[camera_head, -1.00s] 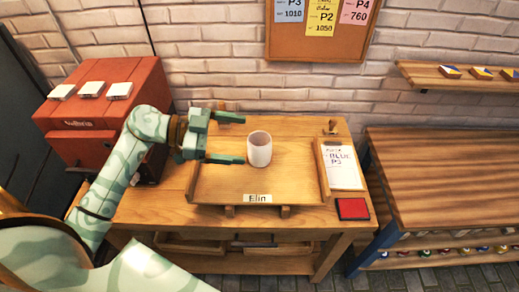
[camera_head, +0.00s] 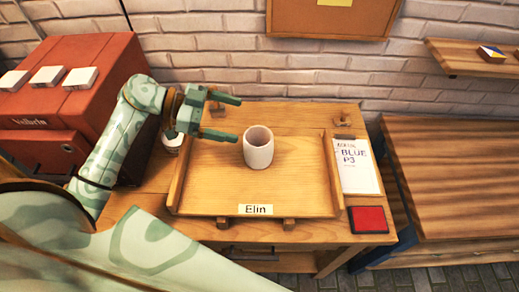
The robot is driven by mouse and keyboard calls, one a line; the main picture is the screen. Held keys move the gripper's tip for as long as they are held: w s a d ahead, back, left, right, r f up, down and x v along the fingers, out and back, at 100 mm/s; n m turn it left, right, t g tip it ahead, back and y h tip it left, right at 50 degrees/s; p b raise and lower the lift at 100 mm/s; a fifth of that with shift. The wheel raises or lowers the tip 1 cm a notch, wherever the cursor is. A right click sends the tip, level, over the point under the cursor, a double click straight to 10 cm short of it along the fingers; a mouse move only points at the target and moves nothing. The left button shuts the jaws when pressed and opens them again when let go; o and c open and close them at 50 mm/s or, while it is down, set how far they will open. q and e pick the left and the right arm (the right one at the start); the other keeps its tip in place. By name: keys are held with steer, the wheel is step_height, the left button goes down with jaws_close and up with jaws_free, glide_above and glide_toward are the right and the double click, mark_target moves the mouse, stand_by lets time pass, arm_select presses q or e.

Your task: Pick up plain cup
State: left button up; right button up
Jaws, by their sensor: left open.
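The plain white cup (camera_head: 258,150) stands upright on a wooden tray (camera_head: 210,200) labelled "Elin". The tray is on the wooden table. My left gripper (camera_head: 238,118) is open and empty, with its fingers pointing right. In the picture it is just up and left of the cup, and no finger is around the cup. My right gripper is not in view.
A red kiln-like box (camera_head: 70,100) with white tiles on top stands at the left. A paper marked "BLUE P3" (camera_head: 357,168) and a red pad (camera_head: 368,219) lie right of the tray. A wooden bench (camera_head: 460,180) stands further right.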

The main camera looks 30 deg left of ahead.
mark_target(259, 137)
arm_select(q)
steer(key=w+d+f+b, duration=0.1)
steer(key=d+f, duration=0.1)
steer(key=w+d+f+b, duration=0.1)
steer(key=d+f, duration=0.1)
steer(key=f, duration=0.1)
steer(key=w+d+f+b, duration=0.1)
steer(key=d+f, duration=0.1)
steer(key=shift+w+d+f+b, duration=0.15)
steer(key=shift+b, duration=0.25)
steer(key=c, duration=1.6)
